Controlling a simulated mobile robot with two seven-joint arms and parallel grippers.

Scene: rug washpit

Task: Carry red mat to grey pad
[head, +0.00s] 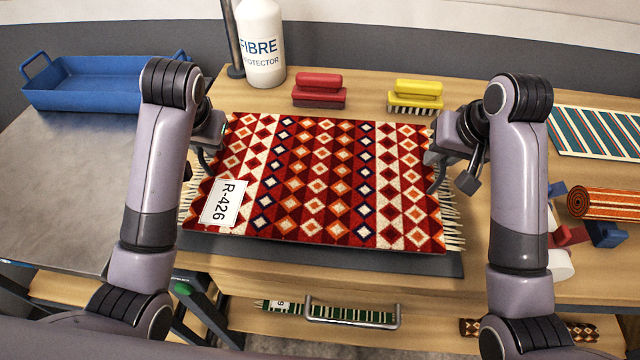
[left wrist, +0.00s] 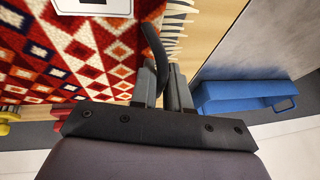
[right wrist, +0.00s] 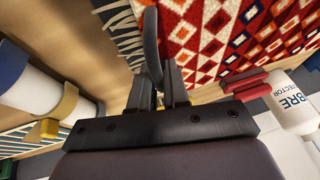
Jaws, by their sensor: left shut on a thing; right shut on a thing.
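The red mat (head: 318,185) with a diamond pattern, pale fringes and a tag reading R-426 (head: 223,204) lies flat over the dark grey pad (head: 330,254) in the head view. The pad shows along the mat's front edge. Whether the mat touches the pad is hard to tell. The gripped edges are partly hidden by the fingers.
Behind the mat stand a white bottle (head: 262,45), a red brush (head: 319,90) and a yellow brush (head: 416,96). A blue tray (head: 90,85) is at left on a metal table. A striped mat (head: 598,132) and a rolled orange rug (head: 605,203) lie at right. A green mat (head: 330,312) is below.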

